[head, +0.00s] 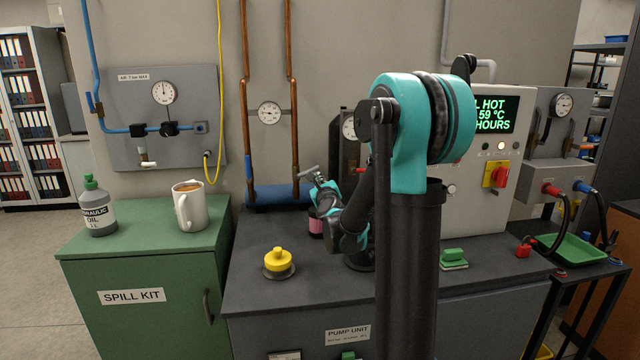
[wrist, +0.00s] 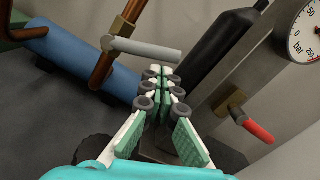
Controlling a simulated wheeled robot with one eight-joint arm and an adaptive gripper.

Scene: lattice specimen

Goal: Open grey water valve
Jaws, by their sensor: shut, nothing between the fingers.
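The grey lever of the water valve (wrist: 145,49) lies across the brass fitting on a copper pipe in the wrist view, its free end to the right. In the head view the grey lever (head: 309,172) is small, by the right copper pipe. My gripper (wrist: 165,76) is shut and empty, its green-padded fingertips just short of the lever's free end. I cannot tell whether they touch it. In the head view my gripper (head: 321,181) is partly hidden by my own arm.
A red-handled valve (wrist: 256,129) and a gauge (wrist: 305,32) are to the right, near a black cylinder (wrist: 219,60). A blue tank (wrist: 85,58) lies left. On the bench are a yellow knob (head: 278,260) and a pink-banded object (head: 316,224).

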